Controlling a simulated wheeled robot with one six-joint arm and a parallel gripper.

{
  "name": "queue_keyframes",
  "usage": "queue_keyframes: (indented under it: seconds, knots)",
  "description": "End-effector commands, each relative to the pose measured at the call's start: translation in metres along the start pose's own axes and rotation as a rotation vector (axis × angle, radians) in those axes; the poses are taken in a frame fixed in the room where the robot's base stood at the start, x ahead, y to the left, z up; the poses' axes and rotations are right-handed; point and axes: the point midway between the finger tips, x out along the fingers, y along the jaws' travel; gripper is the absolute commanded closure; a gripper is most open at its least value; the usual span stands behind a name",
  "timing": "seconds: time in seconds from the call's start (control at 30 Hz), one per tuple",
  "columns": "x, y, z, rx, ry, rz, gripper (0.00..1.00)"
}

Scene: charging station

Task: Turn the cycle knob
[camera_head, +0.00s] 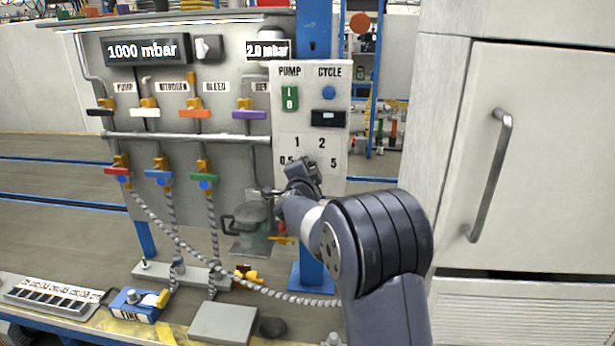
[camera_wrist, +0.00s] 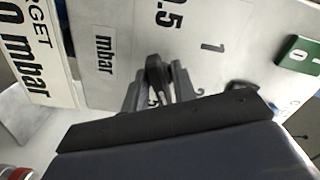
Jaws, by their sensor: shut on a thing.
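The control panel (camera_head: 338,150) has a CYCLE label over a blue button (camera_head: 329,93) and a dark window (camera_head: 328,119). Lower down is a dial with the numbers 0.5, 1, 2 and 5. In the wrist view a dark knob (camera_wrist: 154,68) sits at the middle of this dial, its narrow grip upright in the picture. My gripper (camera_head: 306,180) reaches the dial from the front and hides most of the knob in the head view. In the wrist view my gripper (camera_wrist: 158,85) has its two fingers on either side of the knob, shut on it.
A green switch (camera_head: 289,98) sits under PUMP. Left are several coloured valve handles and hoses (camera_head: 212,240). A small glass vessel (camera_head: 252,225) hangs left of my gripper. A white cabinet (camera_head: 540,150) with a long handle stands close on the right.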

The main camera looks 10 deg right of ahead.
Motion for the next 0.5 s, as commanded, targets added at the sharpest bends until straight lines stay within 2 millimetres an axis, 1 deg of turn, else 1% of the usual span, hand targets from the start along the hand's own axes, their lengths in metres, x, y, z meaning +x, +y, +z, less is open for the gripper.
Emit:
queue_keyframes:
  seconds: [0.03, 0.3, 0.5]
  knots:
    - [-0.0002, 0.0051, 0.0024, 0.042, 0.000, 0.000, 0.97]
    - [-0.0002, 0.0042, 0.0020, 0.258, 0.000, 0.001, 0.97]
    - [-0.0001, 0.0032, 0.0017, 0.378, -0.001, 0.002, 0.97]
